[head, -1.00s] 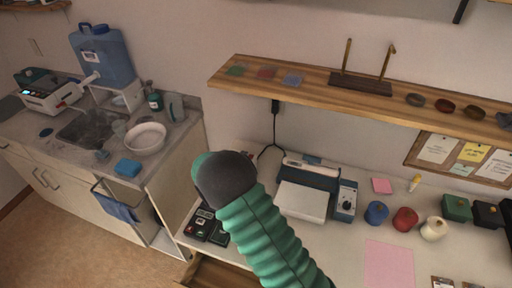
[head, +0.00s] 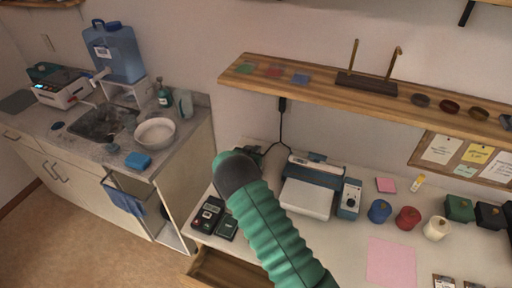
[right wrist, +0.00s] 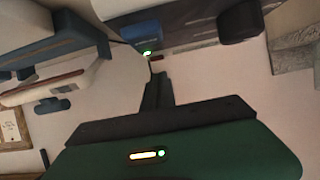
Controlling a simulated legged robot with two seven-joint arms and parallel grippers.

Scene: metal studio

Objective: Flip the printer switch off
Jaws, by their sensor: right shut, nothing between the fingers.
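The blue-and-white printer (head: 307,197) stands on the desk below the shelf. A blue-grey panel with a dark round knob (head: 351,201) is at its right side. No switch can be made out clearly. My right gripper (head: 236,170) ends a green ribbed arm left of the printer; its fingers are hidden in the head view. In the right wrist view its dark fingers (right wrist: 157,88) are together and empty. My left gripper is not in view.
Black-and-green devices (head: 207,213) lie left of my arm, above an open drawer (head: 232,269). Blue, red and white pots (head: 407,217) stand right of the printer. A wooden shelf (head: 330,92) overhangs the desk. A cable (head: 281,125) hangs behind. A pink sheet (head: 391,262) lies flat.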

